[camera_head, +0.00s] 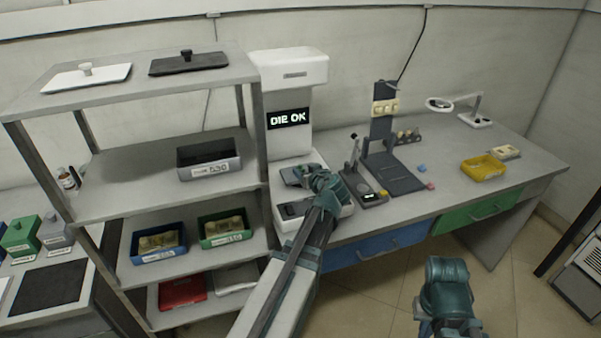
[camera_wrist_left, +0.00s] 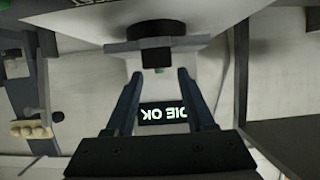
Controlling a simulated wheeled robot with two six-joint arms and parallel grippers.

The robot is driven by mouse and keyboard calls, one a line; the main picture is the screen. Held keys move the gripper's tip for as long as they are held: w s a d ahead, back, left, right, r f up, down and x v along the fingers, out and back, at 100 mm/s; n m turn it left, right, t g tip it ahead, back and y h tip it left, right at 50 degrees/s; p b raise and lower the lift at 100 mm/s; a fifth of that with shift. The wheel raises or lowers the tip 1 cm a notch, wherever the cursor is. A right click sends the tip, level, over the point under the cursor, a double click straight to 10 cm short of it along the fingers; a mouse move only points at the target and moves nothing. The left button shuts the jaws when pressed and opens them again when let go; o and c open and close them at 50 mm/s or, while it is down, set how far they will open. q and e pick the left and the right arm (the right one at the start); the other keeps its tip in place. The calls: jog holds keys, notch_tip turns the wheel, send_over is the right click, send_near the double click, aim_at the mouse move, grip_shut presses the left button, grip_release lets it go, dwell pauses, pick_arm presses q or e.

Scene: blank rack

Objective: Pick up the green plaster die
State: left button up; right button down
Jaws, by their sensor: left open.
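That view is upside down. In the head view my left gripper (camera_head: 297,178) is over the base of a white machine (camera_head: 292,68) whose screen reads "DIE OK". My arm hides the piece there. My right arm shows at the bottom right, its gripper out of frame.
A grey shelf rack (camera_head: 160,195) with labelled trays stands left of the machine. On the bench right of it are a dark stand (camera_head: 395,175), a yellow tray (camera_head: 482,168) and a magnifier lamp (camera_head: 440,104).

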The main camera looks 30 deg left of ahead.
aim_at(301, 166)
pick_arm(q)
jog(key=shift+a, duration=0.1)
jog(key=x, duration=0.2)
jog(key=b+x, duration=0.1)
jog(key=x, duration=0.2)
jog(key=shift+w+a+r, duration=0.1)
jog(key=shift+w+r, duration=0.1)
jog(key=shift+w, duration=0.1)
jog(key=shift+s, duration=0.1)
grip_shut()
